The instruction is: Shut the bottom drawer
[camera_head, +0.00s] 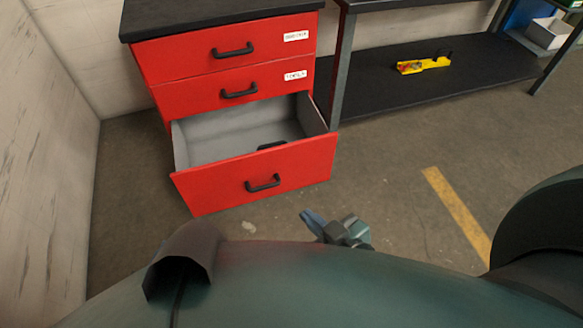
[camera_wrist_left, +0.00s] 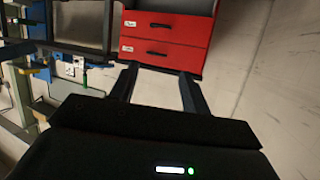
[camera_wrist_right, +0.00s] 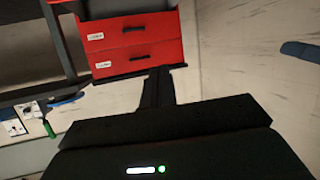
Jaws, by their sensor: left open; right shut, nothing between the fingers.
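The red cabinet (camera_head: 226,75) has a black top and stands at the upper left of the head view. Its bottom drawer (camera_head: 258,178) is pulled well out, showing a grey inside with a small dark item in it. The drawer's black handle (camera_head: 263,183) is on its front. The two drawers above are closed. My right gripper (camera_head: 312,218) is below and right of the drawer front, apart from it in the picture; its fingers are shut and empty in the right wrist view (camera_wrist_right: 158,85). My left gripper (camera_wrist_left: 158,82) is open and empty in its wrist view; the head view does not show it clearly.
A black-topped bench (camera_head: 415,80) with a low shelf stands right of the cabinet, holding a yellow item (camera_head: 424,64). A white wall (camera_head: 45,170) is at the left. The floor in front of the drawer looks clear, with a yellow line (camera_head: 455,213) at right.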

